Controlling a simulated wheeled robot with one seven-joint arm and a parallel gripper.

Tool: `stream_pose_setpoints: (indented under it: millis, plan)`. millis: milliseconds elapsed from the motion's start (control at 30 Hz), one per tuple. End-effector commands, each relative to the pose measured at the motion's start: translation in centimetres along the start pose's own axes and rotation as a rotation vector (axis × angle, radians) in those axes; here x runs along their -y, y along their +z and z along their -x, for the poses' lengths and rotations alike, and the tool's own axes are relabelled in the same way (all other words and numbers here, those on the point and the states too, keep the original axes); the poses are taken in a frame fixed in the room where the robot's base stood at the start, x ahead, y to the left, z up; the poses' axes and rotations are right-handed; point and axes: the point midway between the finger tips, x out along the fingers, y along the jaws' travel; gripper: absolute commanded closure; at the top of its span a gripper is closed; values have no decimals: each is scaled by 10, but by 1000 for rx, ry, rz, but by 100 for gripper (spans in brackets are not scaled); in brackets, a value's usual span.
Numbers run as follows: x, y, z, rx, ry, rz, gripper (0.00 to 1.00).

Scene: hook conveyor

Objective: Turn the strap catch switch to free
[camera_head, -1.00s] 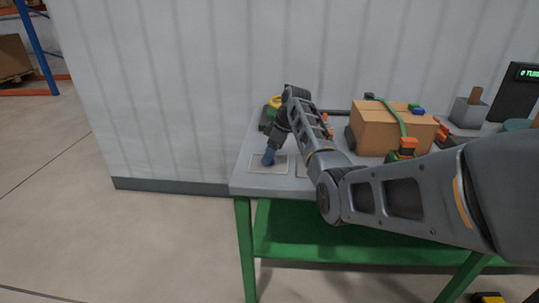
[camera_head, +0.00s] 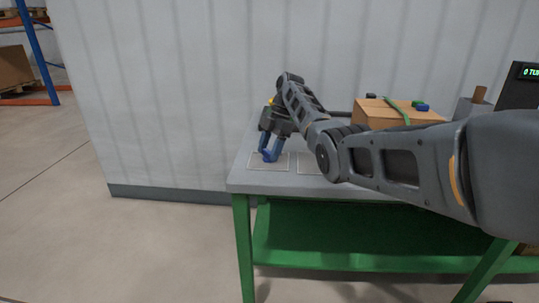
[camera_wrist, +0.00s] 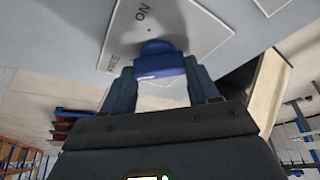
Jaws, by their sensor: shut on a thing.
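The strap catch switch has a blue knob (camera_wrist: 160,62) on a pale plate marked ON and FREE (camera_wrist: 205,40) in the wrist view. ON is at the plate's upper part and FREE is at its left. My gripper (camera_wrist: 161,76) is shut on the blue knob, one finger on each side. Which mark the knob points to cannot be told. In the head view my gripper (camera_head: 268,156) points down at the left outlined plate (camera_head: 284,167) near the table's front left corner. There the fingers hide the knob.
The plate is on a grey table (camera_head: 245,179) with green legs. A second outlined plate (camera_head: 309,168) lies to its right. A cardboard box (camera_head: 385,116) with a green strap stands further right, partly hidden by my arm. A ribbed wall stands behind.

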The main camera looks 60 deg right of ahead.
Motion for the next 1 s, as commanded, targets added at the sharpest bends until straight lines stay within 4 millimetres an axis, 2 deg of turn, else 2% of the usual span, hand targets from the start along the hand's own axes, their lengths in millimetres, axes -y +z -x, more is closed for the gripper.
stream_pose_setpoints:
  millis: [300, 733, 767, 1000]
  plan:
    - [-1, -1, 0, 0, -27, 72, 71]
    - [-1, -1, 1, 0, -30, 78, 71]
    - [-1, -1, 1, 0, -30, 78, 38]
    - [0, -1, 0, 0, -30, 76, 15]
